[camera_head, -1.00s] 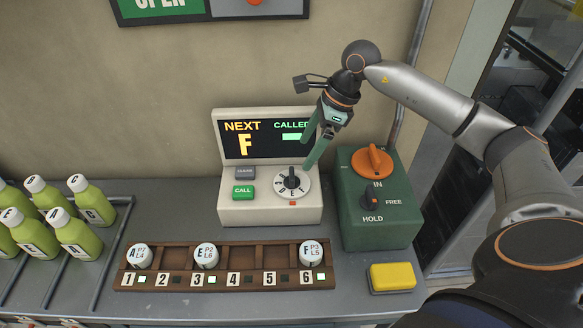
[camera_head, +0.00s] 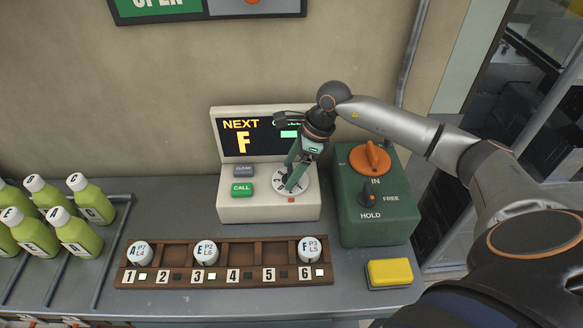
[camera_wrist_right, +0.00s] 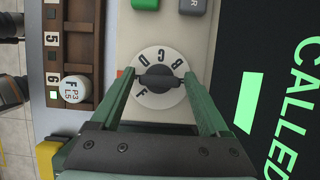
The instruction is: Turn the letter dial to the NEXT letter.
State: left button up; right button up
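The white letter dial (camera_head: 301,187) with a dark knob sits on the cream console (camera_head: 240,209). The console's screen (camera_head: 240,140) reads NEXT with a yellow F. A red mark (camera_head: 291,200) sits at the dial's front edge. My right gripper (camera_head: 292,182) is over the dial. Its fingers are apart, one on each side of the dark knob (camera_wrist_right: 159,77); whether they touch it I cannot tell. My left gripper is not in view.
A green CALL button (camera_head: 242,190) and a grey button (camera_head: 243,170) are left of the dial. A green box (camera_head: 350,225) with an orange knob (camera_head: 370,158) stands right. A wooden tray (camera_head: 228,281) with several caps, a yellow block (camera_head: 389,272) and green bottles (camera_head: 80,236) are nearby.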

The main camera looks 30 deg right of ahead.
jog(key=c, duration=1.1)
jog(key=m+t+h+b, duration=0.1)
jog(key=m, duration=0.3)
jog(key=shift+a+m+t+h+b, duration=0.1)
jog(key=shift+m+t+h+b, duration=0.25)
jog(key=shift+m, duration=0.85)
jog(key=shift+m+t+h+b, duration=0.15)
jog(key=shift+m+h+b, duration=0.35)
jog(key=shift+m, duration=0.7)
jog(key=o, duration=1.4)
jog(key=shift+c, duration=0.2)
jog(key=shift+s+r, duration=0.1)
